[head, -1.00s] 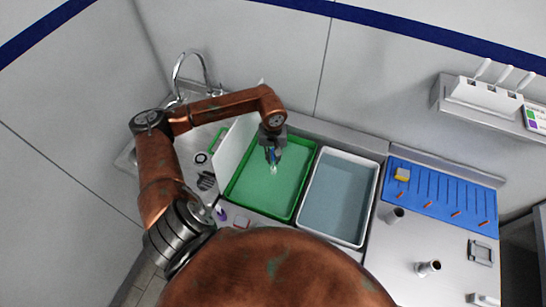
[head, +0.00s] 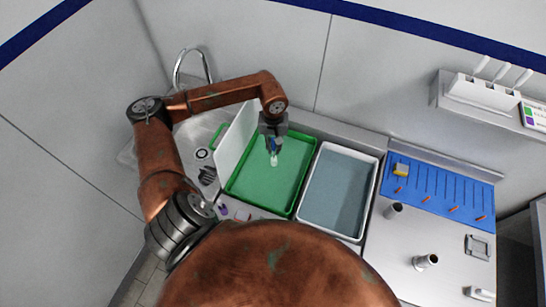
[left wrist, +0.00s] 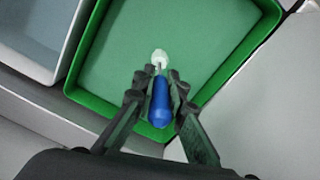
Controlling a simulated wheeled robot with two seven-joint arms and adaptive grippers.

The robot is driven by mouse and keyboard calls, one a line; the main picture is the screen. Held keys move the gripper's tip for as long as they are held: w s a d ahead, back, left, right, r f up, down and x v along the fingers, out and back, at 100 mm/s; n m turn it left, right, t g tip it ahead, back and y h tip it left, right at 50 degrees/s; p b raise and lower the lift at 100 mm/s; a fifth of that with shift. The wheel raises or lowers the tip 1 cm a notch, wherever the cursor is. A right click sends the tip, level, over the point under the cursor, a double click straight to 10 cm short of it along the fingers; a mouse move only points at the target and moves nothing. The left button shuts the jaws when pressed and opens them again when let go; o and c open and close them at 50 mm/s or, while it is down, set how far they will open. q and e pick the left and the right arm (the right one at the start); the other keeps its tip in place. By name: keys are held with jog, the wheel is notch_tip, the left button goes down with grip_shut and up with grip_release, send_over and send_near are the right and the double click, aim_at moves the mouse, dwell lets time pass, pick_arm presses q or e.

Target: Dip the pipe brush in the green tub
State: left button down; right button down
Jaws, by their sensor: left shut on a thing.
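My left gripper (head: 272,145) is shut on the blue handle of the pipe brush (left wrist: 159,104). The brush's pale bristle head (head: 274,160) points down over the green tub (head: 232,184). In the left wrist view the pale head shows against the green inside of the tub (left wrist: 207,100), beyond my fingertips (left wrist: 160,85). I cannot tell whether the head touches the liquid or the tub's floor. My right gripper is not in view.
A white tub (head: 357,238) with grey-blue liquid stands right of the green one. A white divider panel (head: 233,142) stands on its left, beside the sink with its faucet (head: 191,64). A blue board (head: 440,190) and metal cups (head: 425,262) lie farther right.

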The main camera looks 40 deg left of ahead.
aim_at(274, 150)
pick_arm(q)
jog(key=shift+r+p, duration=0.55)
jog(key=shift+r, duration=1.15)
jog(key=shift+r+p, duration=0.3)
jog(key=shift+r, duration=0.7)
jog(key=shift+r, duration=0.1)
jog(key=shift+r+p, duration=0.6)
jog(key=shift+r, duration=1.35)
